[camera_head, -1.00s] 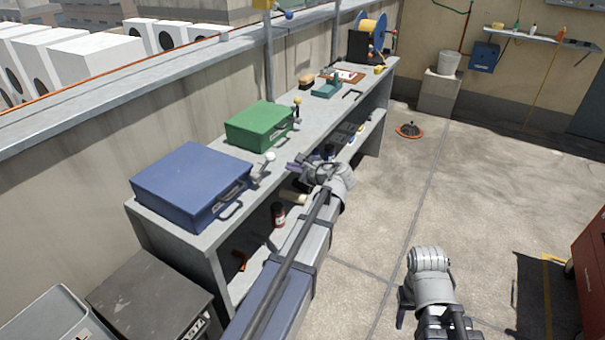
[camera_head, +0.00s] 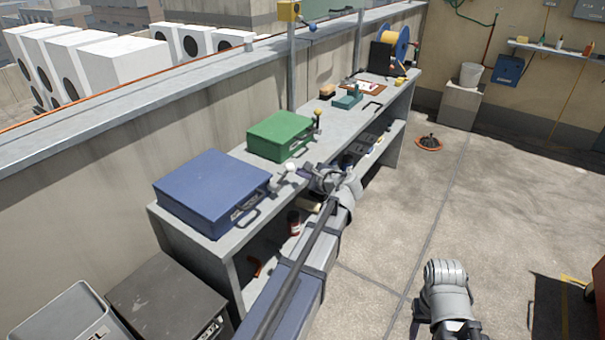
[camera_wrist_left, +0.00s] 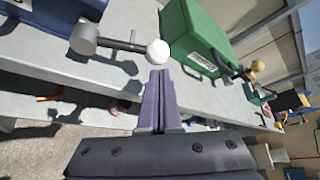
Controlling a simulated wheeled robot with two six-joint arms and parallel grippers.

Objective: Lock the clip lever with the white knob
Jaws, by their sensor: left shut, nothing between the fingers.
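The white knob (camera_head: 290,167) tops the clip lever on the right side of the blue case (camera_head: 212,190). In the left wrist view the white knob (camera_wrist_left: 158,50) ends a grey lever (camera_wrist_left: 118,43) that sticks out from the blue case (camera_wrist_left: 62,15). My left gripper (camera_head: 303,170) is shut and empty, just right of the knob. In the wrist view its closed fingertips (camera_wrist_left: 160,75) lie just below the knob; whether they touch it I cannot tell. My right arm shows at the lower right of the head view, but its fingers are not seen.
A green case (camera_head: 281,134) with a yellow-knobbed lever (camera_head: 318,115) stands farther along the grey bench (camera_head: 180,226). A red-labelled can (camera_head: 294,222) stands on the shelf below. A grey cabinet (camera_head: 165,292) is at the lower left. Open floor lies to the right.

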